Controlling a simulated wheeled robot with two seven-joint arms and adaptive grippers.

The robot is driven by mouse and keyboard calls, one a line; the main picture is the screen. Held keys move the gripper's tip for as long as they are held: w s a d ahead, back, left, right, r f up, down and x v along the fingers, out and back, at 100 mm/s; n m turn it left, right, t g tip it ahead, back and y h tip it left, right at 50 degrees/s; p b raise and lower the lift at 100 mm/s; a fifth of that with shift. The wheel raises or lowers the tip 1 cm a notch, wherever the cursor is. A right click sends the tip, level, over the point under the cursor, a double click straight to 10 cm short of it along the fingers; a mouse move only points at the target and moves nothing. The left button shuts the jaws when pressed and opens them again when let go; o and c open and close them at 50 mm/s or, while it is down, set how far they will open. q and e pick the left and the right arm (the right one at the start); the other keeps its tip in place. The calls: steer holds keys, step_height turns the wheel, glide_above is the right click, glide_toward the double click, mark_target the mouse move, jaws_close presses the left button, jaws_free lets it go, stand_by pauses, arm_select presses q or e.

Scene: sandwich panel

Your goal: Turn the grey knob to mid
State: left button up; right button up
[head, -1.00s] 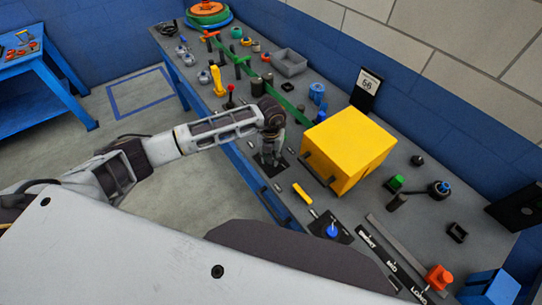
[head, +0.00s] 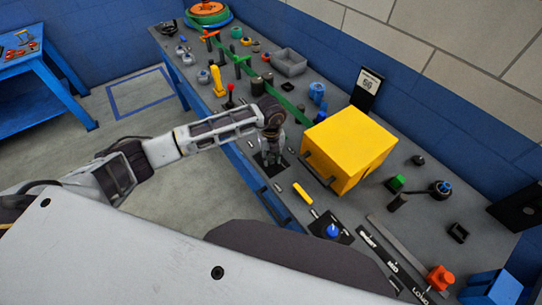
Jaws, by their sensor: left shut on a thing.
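My left gripper (head: 271,156) points down at a small dark plate (head: 284,164) near the front edge of the bench, left of the yellow box. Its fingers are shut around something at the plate. The grey knob is not clearly visible; what the fingers hold is hidden by them, and its position fits the knob. The knob's pointer and any marks around it cannot be read. A black display card (head: 367,88) behind the yellow box appears to read 66. My right gripper is not in view.
The large yellow box (head: 345,145) stands close to the right of the gripper. Several other controls crowd the far bench.

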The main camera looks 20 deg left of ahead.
mark_target(271, 158)
arm_select(q)
steer(key=shift+n, duration=2.5)
steer(key=o, duration=1)
steer(key=shift+o, duration=0.2)
step_height(271, 158, up, 12)
steer(key=shift+s, duration=0.1)
